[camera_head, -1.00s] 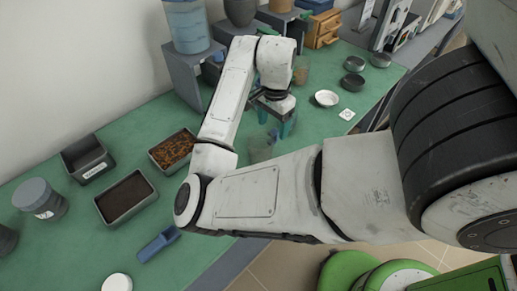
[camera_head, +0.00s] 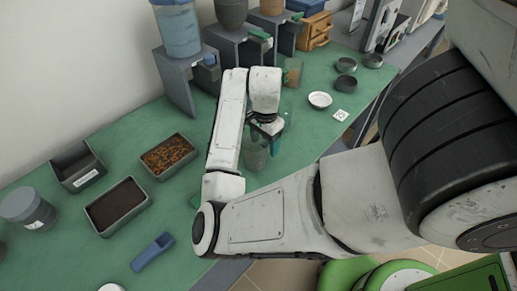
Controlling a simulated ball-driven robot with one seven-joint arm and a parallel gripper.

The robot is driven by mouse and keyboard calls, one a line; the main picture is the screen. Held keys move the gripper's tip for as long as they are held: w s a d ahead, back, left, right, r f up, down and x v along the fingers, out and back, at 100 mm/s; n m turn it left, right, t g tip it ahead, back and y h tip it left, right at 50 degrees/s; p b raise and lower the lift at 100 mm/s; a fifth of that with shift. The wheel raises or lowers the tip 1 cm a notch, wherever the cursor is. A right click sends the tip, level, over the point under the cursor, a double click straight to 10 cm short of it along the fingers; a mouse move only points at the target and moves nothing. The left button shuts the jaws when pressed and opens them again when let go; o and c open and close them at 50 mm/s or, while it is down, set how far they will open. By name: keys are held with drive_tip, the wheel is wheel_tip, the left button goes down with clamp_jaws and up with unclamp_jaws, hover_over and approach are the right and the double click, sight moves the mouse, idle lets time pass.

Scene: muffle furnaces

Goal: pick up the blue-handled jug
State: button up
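A clear greyish jug (camera_head: 255,156) stands on the green bench, just below my gripper; its handle is hidden or too faint for me to tell its colour. My gripper (camera_head: 268,141) points down with teal fingers, right above and slightly right of this jug's top. One finger shows clearly, the other is mostly hidden, and the gap between them is unclear. A second clear jug (camera_head: 294,70) with a brownish tint stands farther back, near the stands; its handle colour is not clear.
Two trays of granules (camera_head: 168,157) (camera_head: 118,206), an empty bin (camera_head: 78,168), a lidded jar (camera_head: 28,208) and a blue scoop (camera_head: 152,252) lie left. A white dish (camera_head: 320,100) and dark bowls (camera_head: 346,65) lie right. Dispensers on stands (camera_head: 177,82) line the back.

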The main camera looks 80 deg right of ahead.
clamp_jaws()
idle(0.4)
drive_tip(key=shift+r, duration=0.1)
drive_tip(key=shift+r, duration=0.45)
wheel_tip(320, 180, up, 3)
drive_tip(key=shift+f, duration=0.2)
drive_tip(key=s+a+r+p, duration=0.1)
drive_tip(key=s+a+r, duration=0.2)
drive_tip(key=s, duration=0.3)
drive_tip(key=s+a+r+p, duration=0.2)
drive_tip(key=s+a+r, duration=0.1)
drive_tip(key=s+r, duration=0.3)
drive_tip(key=shift+s+r, duration=0.15)
drive_tip(key=shift+s, duration=0.25)
drive_tip(key=shift+d, duration=0.1)
